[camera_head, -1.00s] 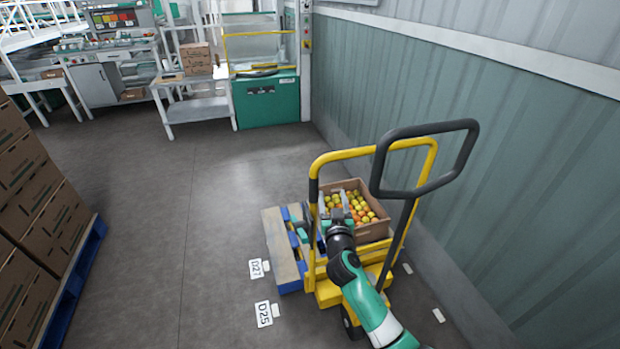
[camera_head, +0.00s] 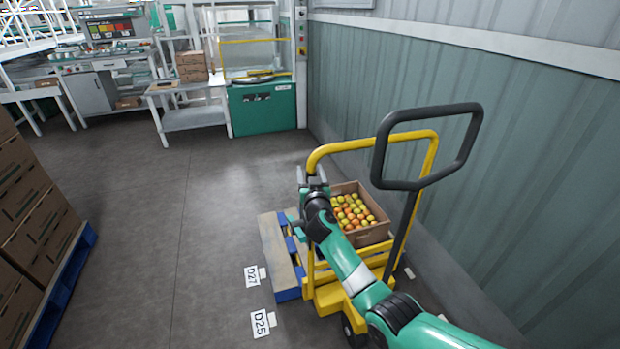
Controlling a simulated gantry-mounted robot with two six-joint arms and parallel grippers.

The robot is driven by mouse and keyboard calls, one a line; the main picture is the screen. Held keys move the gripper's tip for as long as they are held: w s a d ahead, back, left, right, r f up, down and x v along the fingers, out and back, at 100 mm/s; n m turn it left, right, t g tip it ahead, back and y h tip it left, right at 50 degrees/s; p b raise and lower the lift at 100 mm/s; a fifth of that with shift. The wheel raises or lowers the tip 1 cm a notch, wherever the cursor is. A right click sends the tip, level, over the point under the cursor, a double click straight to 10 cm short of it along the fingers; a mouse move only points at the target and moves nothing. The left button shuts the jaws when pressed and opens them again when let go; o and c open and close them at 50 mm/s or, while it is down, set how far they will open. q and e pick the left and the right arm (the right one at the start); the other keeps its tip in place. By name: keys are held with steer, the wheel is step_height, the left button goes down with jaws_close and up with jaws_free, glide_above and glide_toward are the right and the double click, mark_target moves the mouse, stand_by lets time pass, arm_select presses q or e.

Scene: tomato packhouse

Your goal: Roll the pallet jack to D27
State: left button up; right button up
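The pallet jack (camera_head: 330,298) has a yellow frame and a black loop handle (camera_head: 428,113). It stands on the floor by the right wall, at a wood-and-blue pallet (camera_head: 274,243). A cardboard crate of tomatoes (camera_head: 370,235) rests behind its frame. The floor label D27 (camera_head: 251,275) lies left of the pallet's near end, and D25 (camera_head: 260,323) lies nearer me. My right gripper (camera_head: 311,175) is at the upper left post of the yellow frame, its fingers apart and seemingly on either side of it. Contact is unclear. My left gripper is out of view.
Stacked cartons (camera_head: 35,215) stand on a blue pallet (camera_head: 65,285) at the left. A green machine (camera_head: 262,108) and a work table (camera_head: 194,118) stand at the back. The corrugated wall (camera_head: 500,180) closes off the right. The middle floor is clear.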

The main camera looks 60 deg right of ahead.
steer(key=shift+w+d, duration=0.2)
steer(key=shift+d, duration=0.05)
jaws_close()
stand_by(1.4)
